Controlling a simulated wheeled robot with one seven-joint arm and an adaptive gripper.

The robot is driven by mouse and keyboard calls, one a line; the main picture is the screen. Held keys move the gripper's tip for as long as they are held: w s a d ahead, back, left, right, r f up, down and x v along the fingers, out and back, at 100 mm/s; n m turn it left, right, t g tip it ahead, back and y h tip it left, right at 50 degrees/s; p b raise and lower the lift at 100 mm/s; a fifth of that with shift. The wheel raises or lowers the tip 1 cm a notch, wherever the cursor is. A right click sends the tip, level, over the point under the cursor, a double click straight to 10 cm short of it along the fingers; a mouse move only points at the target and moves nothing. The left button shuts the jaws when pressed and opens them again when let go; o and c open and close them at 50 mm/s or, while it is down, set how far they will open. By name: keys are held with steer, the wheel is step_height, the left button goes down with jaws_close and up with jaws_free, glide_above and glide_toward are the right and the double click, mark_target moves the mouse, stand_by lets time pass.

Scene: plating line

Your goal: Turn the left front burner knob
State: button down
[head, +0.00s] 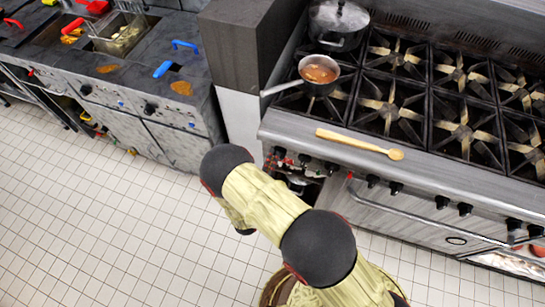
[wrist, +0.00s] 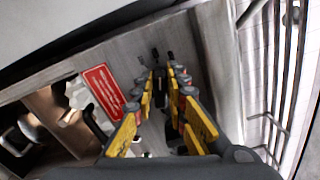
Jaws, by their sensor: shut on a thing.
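The stove front (head: 420,192) carries a row of black burner knobs (head: 372,181) below its steel ledge. My arm reaches down toward the left end of this row, and my gripper is largely hidden in the head view. In the wrist view my gripper (wrist: 162,76) has its yellow-padded fingers pointing at the stove front, shut on a dark knob between them. The knob is mostly hidden, and I cannot tell its turn angle. Two small black knobs (wrist: 162,54) show just past the fingertips.
A red label (wrist: 102,91) is on the panel left of my fingers. A wooden spoon (head: 358,143) lies on the ledge. A saucepan (head: 318,75) with brown contents and a lidded pot (head: 337,24) stand on the left burners. An oven handle (head: 425,220) sticks out below. The tiled floor (head: 100,220) is clear.

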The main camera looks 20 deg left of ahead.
steer(key=shift+f+n, duration=0.1)
steer(key=shift+n, duration=0.5)
steer(key=shift+a, duration=0.1)
steer(key=c, duration=1.8)
jaws_free()
steer(key=shift+o, duration=0.2)
steer(key=s, duration=1.2)
steer(key=shift+a, duration=0.45)
steer(key=shift+f, duration=0.1)
